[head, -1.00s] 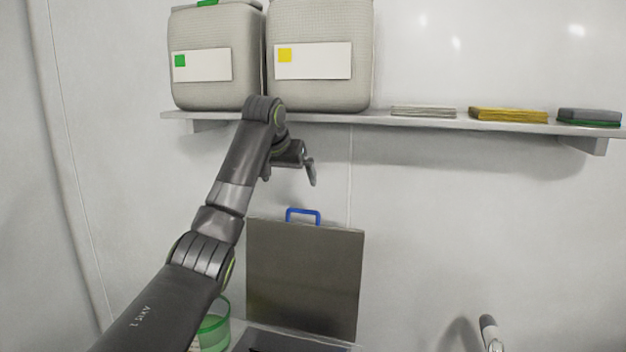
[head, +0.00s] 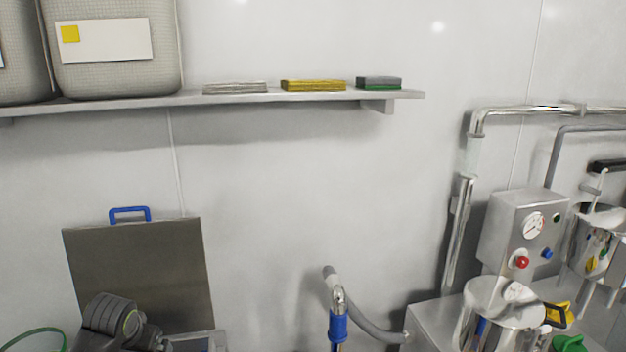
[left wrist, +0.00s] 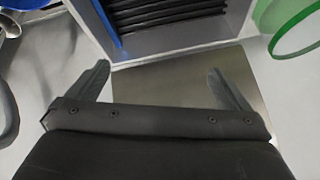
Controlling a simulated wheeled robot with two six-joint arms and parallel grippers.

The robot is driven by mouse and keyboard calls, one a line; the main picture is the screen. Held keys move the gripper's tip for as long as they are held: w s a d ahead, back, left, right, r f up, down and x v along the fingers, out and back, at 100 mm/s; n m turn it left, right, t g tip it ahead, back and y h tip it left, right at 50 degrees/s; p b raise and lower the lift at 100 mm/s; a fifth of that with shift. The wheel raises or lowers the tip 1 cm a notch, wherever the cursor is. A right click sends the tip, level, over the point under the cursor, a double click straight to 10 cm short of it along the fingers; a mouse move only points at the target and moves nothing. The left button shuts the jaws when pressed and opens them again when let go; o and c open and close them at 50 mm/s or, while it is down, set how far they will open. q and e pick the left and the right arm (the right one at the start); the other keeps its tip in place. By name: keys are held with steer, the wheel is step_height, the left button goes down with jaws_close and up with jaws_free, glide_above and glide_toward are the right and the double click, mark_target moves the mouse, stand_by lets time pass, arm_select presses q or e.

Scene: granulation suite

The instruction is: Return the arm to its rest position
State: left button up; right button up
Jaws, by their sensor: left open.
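My left arm shows at the bottom left of the head view, low in front of a grey panel (head: 140,255) with a blue handle (head: 130,214). Its fingers are hidden there. In the left wrist view my left gripper (left wrist: 160,85) is open, its two fingers spread wide with nothing between them. Beyond the fingers is a flat grey-brown surface and a light-framed bin (left wrist: 165,35) with dark ribbed contents. My right gripper is in neither view.
A wall shelf (head: 230,97) holds grey containers (head: 115,60), a yellow stack (head: 313,85) and a grey-green stack (head: 378,83). A blue-gripped pipe (head: 338,325) stands at bottom centre. Steel equipment with a gauge (head: 533,225) fills the right. A green-rimmed container (left wrist: 295,30) is close by.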

arm_select(q)
steer(key=s+d+f+g, duration=0.1)
steer(key=s+d+f, duration=0.1)
steer(key=s+f, duration=0.55)
steer(key=s+d+f, duration=0.3)
steer(key=s+f, duration=0.1)
steer(key=s, duration=0.7)
steer(key=s+d+n, duration=0.1)
steer(key=s+d, duration=0.1)
steer(key=s, duration=1.5)
step_height(320, 180, down, 28)
steer(key=a+g+b, duration=0.2)
steer(key=b, duration=0.1)
steer(key=s+d+f+g+h+b, duration=0.1)
steer(key=s+f, duration=1.4)
steer(key=f, duration=0.1)
steer(key=shift+d, duration=0.25)
